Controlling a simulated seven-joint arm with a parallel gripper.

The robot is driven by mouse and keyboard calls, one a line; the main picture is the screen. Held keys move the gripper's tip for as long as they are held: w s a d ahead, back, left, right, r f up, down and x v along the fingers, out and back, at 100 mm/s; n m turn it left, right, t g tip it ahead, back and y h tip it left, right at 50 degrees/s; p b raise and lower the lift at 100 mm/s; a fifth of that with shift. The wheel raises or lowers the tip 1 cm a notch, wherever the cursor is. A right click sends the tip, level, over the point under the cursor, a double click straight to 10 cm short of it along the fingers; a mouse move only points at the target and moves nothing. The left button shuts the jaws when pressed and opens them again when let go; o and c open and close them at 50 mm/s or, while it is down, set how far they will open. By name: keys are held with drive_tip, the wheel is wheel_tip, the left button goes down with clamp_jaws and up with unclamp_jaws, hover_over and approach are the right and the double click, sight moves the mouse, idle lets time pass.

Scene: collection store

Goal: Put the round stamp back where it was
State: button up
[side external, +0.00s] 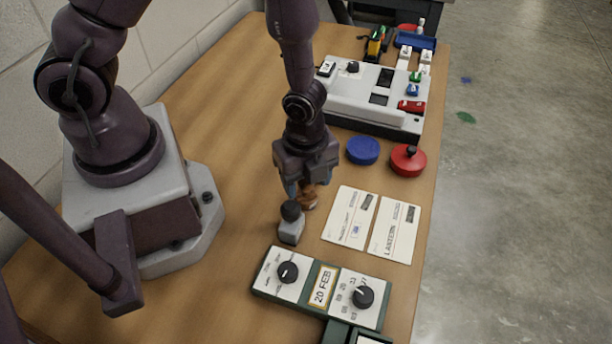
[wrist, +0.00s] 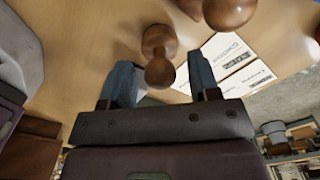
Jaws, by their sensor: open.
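A brown wooden stamp (side external: 309,198) stands on the table directly under my gripper (side external: 303,188), partly hidden by the fingers. In the wrist view, a turned wooden stamp (wrist: 158,42) with a round knob shows between my two blue fingertips (wrist: 160,82). The fingers are apart, with a gap visible on either side of it. A grey block with a black knob (side external: 291,226) stands just in front of my gripper.
Two printed cards (side external: 350,215) (side external: 395,230) lie to the right. A blue disc (side external: 363,150) and a red round tin (side external: 408,161) lie behind them. A green-framed date panel (side external: 320,285) is in front; a white machine (side external: 350,90) is at the back. The table's left middle is clear.

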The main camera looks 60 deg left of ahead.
drive_tip(key=s+a+r+n+t, duration=0.1)
drive_tip(key=s+a+r+n, duration=0.1)
drive_tip(key=r+n, duration=0.4)
drive_tip(key=s+a+r+n+t, duration=0.2)
drive_tip(key=r+n, duration=0.4)
drive_tip(key=r, duration=0.8)
drive_tip(key=s+a+r+n+t, duration=0.2)
drive_tip(key=r+n, duration=0.4)
drive_tip(key=r, duration=0.5)
drive_tip(key=shift+s+a, duration=0.2)
drive_tip(key=shift+a, duration=0.7)
